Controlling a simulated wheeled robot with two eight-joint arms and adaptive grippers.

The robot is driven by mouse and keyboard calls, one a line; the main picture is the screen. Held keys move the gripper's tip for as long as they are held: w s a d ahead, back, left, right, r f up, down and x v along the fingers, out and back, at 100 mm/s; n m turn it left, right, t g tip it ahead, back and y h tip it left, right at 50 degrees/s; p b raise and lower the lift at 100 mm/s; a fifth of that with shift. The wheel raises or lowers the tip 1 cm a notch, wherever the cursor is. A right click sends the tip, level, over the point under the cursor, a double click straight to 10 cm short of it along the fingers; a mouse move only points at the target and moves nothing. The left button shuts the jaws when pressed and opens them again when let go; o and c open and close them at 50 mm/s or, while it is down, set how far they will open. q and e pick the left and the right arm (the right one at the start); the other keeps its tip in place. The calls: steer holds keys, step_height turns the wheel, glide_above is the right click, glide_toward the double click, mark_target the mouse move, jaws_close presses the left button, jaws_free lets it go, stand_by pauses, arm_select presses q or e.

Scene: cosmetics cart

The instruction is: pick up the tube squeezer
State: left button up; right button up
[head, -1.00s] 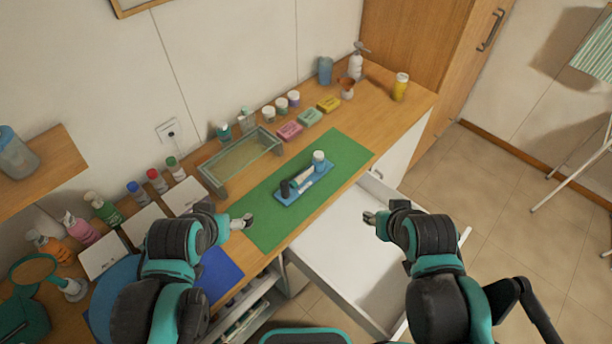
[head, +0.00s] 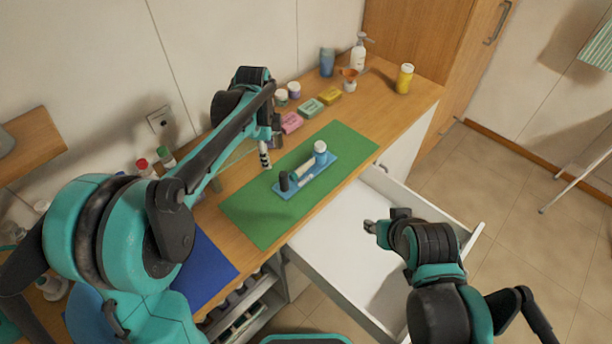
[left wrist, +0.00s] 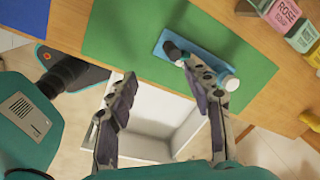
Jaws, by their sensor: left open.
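What I take to be the tube squeezer is a blue flat base (head: 318,179) with a dark upright knob at its left end, a white-capped piece at its right end and a pale piece between. It lies on the green mat (head: 258,215). My left gripper (head: 265,156) is open and empty, above the mat's back left edge, apart from the base. In the left wrist view the left gripper's fingers (left wrist: 160,68) are spread; the right finger partly covers the blue base (left wrist: 212,56). My right gripper (head: 370,227) hangs over the open drawer; its jaws are too small to judge.
The white drawer (head: 345,255) is pulled out in front of the counter. Soap boxes, including a pink one (head: 291,123), and jars line the back. A yellow bottle (head: 404,79) stands at the right. A blue mat (head: 205,270) lies front left.

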mark_target(284, 174)
arm_select(q)
steer(key=w+d+f+m, duration=0.1)
steer(key=f, duration=0.1)
steer(key=w+d+f+m+g+b, duration=0.1)
steer(key=w+f+m, duration=0.1)
steer(key=f, duration=0.1)
steer(key=w+d+f+m, duration=0.1)
steer(key=f, duration=0.2)
steer(key=shift+w+f+m+b, duration=0.15)
steer(key=shift+w+m+b, duration=0.15)
steer(key=shift+w+m, duration=0.1)
steer(key=f, duration=0.2)
steer(key=f+b, duration=0.1)
steer(key=f, duration=0.5)
steer(key=shift+s+d+b, duration=0.15)
steer(key=shift+s+b, duration=0.1)
steer(key=shift+b, duration=0.05)
steer(key=shift+r, duration=0.1)
jaws_close()
